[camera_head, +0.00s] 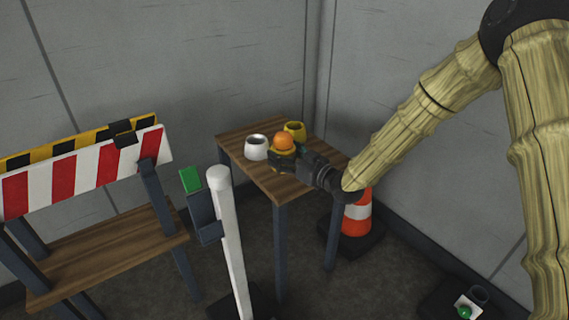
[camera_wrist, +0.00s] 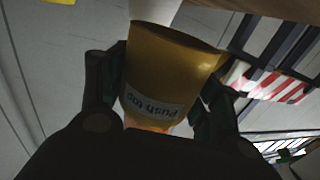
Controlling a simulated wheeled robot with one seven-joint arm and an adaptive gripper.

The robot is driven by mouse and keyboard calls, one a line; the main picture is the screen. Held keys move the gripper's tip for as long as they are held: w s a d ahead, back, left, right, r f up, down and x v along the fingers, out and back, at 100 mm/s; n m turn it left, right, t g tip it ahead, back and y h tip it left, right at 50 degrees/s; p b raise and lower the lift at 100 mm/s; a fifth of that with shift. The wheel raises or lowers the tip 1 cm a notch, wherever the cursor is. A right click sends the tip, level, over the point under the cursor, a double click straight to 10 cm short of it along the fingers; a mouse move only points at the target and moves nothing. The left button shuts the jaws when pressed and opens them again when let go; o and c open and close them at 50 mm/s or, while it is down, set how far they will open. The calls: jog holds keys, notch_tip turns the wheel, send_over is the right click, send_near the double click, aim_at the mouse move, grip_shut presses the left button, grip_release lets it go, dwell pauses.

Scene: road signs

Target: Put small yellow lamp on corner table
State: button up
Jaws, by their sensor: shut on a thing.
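The small yellow lamp (camera_head: 283,143) has an orange dome and a yellow body. It is at the corner table (camera_head: 282,190), a wooden top on dark legs near the room corner. My gripper (camera_head: 288,157) is shut on the lamp, coming from the right. In the wrist view the yellow body of the lamp (camera_wrist: 168,75), with a "Push top" label, sits between the two dark fingers of my gripper (camera_wrist: 158,95). I cannot tell whether the lamp's base touches the tabletop.
A white cup-like holder (camera_head: 256,147) and a yellow one (camera_head: 295,131) stand on the table close to the lamp. A striped barrier (camera_head: 85,172) with a shelf is at left, a white post (camera_head: 230,230) in front, an orange cone (camera_head: 357,218) at right.

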jog(key=shift+w+d, duration=0.1)
jog(key=shift+w, duration=0.15)
jog(key=shift+w+f+b, duration=0.1)
jog(key=shift+f+b, duration=0.4)
jog(key=shift+f, duration=1.2)
jog(key=shift+f, duration=0.15)
jog(key=o, duration=1.2)
jog(key=p+v, duration=0.1)
jog(key=v, duration=1.1)
